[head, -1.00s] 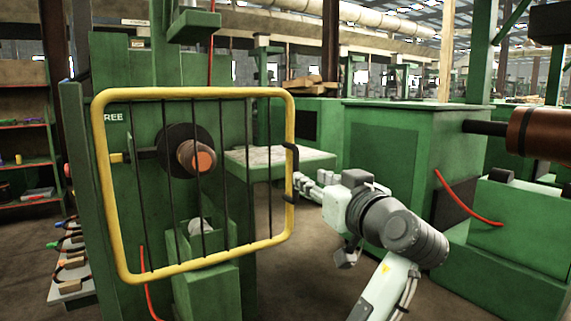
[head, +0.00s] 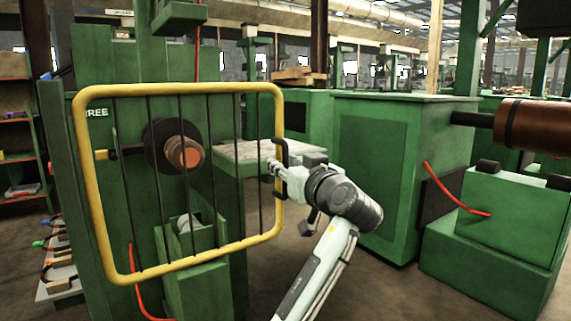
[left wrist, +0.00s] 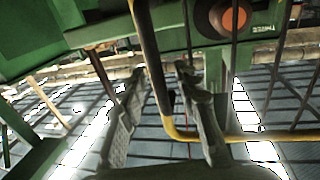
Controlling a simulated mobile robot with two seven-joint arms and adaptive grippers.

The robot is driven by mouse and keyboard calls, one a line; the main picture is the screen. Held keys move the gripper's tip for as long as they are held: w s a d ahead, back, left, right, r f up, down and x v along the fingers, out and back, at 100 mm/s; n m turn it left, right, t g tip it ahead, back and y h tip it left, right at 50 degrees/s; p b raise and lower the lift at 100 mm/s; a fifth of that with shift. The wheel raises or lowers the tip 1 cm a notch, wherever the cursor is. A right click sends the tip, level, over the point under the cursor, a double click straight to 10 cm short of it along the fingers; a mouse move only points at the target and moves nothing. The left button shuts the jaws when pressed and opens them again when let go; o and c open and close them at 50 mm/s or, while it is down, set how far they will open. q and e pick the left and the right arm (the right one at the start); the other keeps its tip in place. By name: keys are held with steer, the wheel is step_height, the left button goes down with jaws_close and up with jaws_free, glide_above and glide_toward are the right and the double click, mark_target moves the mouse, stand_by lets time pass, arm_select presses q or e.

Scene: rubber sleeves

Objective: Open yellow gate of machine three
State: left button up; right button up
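The yellow gate (head: 180,92), a rounded frame with dark vertical bars, stands across the front of the green machine (head: 110,55), whose label is partly visible as "REE". A black handle (head: 286,150) is on the gate's right edge. My left gripper (head: 275,168) is at this handle in the head view. In the left wrist view its two fingers (left wrist: 160,72) are apart, with the yellow frame (left wrist: 146,50) passing between them. A gap shows beside the frame, and firm contact cannot be seen. My right gripper is out of view.
Behind the gate are a dark chuck with an orange-faced cylinder (head: 190,153). Another green machine (head: 375,150) stands to the right, with a green block and red hose (head: 450,190) beside it. Shelves (head: 15,135) stand at far left. Bare floor lies between the machines.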

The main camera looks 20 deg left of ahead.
arm_select(q)
steer(key=shift+c, duration=0.5)
jaws_close()
